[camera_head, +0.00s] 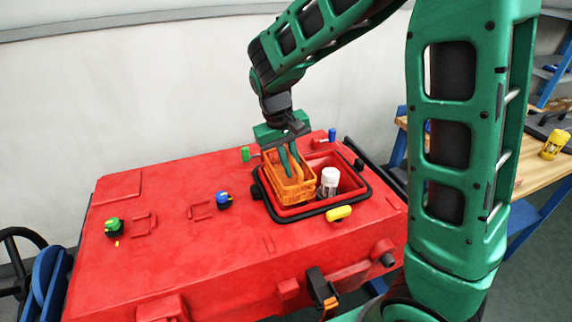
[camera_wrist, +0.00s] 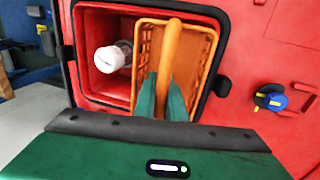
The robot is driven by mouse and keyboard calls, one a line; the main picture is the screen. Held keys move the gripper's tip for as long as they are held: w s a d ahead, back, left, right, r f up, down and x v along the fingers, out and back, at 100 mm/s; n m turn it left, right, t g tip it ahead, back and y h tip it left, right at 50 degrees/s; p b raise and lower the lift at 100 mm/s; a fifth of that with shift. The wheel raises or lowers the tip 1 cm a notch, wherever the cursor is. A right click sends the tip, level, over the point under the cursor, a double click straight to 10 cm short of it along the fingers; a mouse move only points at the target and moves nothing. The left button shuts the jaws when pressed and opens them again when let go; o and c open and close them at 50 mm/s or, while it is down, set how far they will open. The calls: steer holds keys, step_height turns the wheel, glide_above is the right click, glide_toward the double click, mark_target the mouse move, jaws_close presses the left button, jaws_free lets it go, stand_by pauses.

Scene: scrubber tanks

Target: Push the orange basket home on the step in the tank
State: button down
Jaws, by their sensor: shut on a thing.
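The orange basket (camera_head: 293,188) sits in the left part of the open tank (camera_head: 352,193) of the red machine, its upper part showing above the rim in the head view. My gripper (camera_head: 287,160) reaches down into it from above. In the wrist view, my green fingers (camera_wrist: 161,98) are shut on the basket's orange handle bar (camera_wrist: 170,62), and the basket wall (camera_wrist: 203,62) shows to the right. The step under the basket is hidden.
A white bottle (camera_head: 328,181) stands in the tank right of the basket; it also shows in the wrist view (camera_wrist: 112,57). A black seal (camera_head: 318,213) rings the opening.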

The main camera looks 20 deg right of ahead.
mark_target(289, 181)
steer(key=shift+w+a+f, duration=0.1)
steer(key=shift+w+f, duration=0.05)
steer(key=shift+f, duration=0.5)
steer(key=shift+w+f, duration=0.1)
steer(key=shift+f, duration=0.55)
steer(key=shift+a+x, duration=0.25)
steer(key=shift+x, duration=0.9)
steer(key=shift+a+x, duration=0.25)
steer(key=shift+x, duration=0.9)
steer(key=shift+d+f, duration=0.1)
steer(key=shift+f, duration=0.1)
steer(key=shift+s+f, duration=0.1)
steer(key=shift+f, duration=0.45)
steer(key=shift+f, duration=0.15)
steer(key=shift+f, duration=0.55)
steer(key=shift+f, duration=0.15)
steer(key=shift+f, duration=0.3)
